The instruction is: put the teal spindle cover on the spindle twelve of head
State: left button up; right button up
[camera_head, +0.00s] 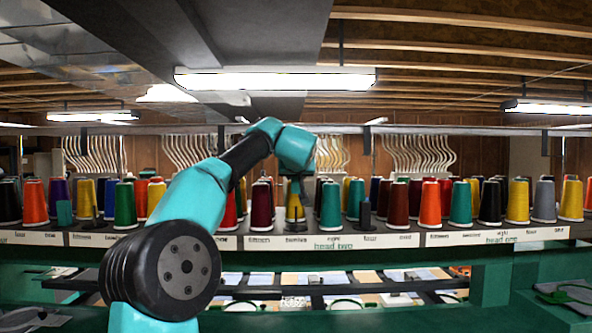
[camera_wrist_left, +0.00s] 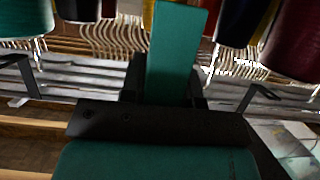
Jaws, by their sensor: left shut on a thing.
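My left gripper (camera_head: 295,183) hangs near the thread shelf, in front of a yellow cone (camera_head: 295,212) and above the "twelve" label beside "head two". In the left wrist view my left gripper (camera_wrist_left: 164,88) is shut on the teal spindle cover (camera_wrist_left: 176,45), a flat-sided teal block held between dark fingers. In the head view I cannot make out the held cover clearly against the gripper. The spindle under it is not clearly visible. My right gripper is not in view.
Rows of coloured thread cones line the shelf, close on both sides, including a green cone (camera_head: 330,207) and a maroon cone (camera_head: 261,207). A small teal block (camera_head: 64,213) stands at the far left. A dark narrow piece (camera_head: 365,213) stands to the right. White label strips (camera_head: 340,241) run along the shelf edge.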

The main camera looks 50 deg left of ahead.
pick_arm(q)
jog(key=shift+f, duration=4.45)
jog(key=shift+f, duration=0.3)
jog(key=o, duration=1)
jog(key=shift+c, duration=0.2)
jog(key=shift+s+d, duration=0.1)
jog(key=v, duration=1.7)
jog(key=shift+r, duration=0.15)
